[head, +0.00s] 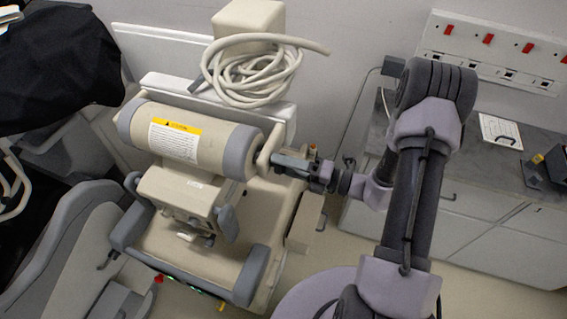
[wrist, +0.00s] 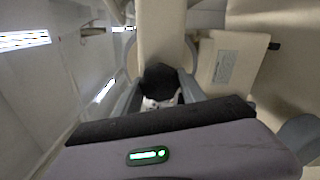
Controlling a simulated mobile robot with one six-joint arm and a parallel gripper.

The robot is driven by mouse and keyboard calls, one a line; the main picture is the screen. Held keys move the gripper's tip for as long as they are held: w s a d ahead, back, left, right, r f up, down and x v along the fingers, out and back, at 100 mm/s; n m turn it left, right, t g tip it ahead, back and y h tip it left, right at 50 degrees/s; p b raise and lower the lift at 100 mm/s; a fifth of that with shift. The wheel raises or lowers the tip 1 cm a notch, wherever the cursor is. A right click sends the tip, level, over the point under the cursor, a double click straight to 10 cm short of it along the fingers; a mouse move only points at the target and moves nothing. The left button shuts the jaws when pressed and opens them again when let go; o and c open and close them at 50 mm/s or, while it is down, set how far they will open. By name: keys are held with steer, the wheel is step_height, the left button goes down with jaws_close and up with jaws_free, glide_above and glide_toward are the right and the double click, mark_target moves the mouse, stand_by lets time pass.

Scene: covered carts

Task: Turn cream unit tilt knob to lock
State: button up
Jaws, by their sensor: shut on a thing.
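The cream unit (head: 215,140) has a cylindrical head with a yellow warning label and grey end bands. My gripper (head: 278,161) is at the right end of this cylinder, touching or nearly touching it. In the wrist view a dark round knob (wrist: 160,80) lies between the fingers of my gripper (wrist: 160,97), against the cream body. The gripper is shut on this knob. In the head view the knob is hidden by the fingers and the cylinder's end. Any lock mark on it cannot be read.
A coiled cream hose (head: 250,75) hangs over the unit's back. A grey counter with drawers (head: 470,215) stands to the right, below a wall panel (head: 490,50) with red switches. A grey chair (head: 55,250) and black cover (head: 60,65) are at the left.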

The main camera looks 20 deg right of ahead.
steer(key=o, duration=1.4)
steer(key=shift+c, duration=0.2)
steer(key=v, duration=1.7)
steer(key=shift+s+d, duration=0.15)
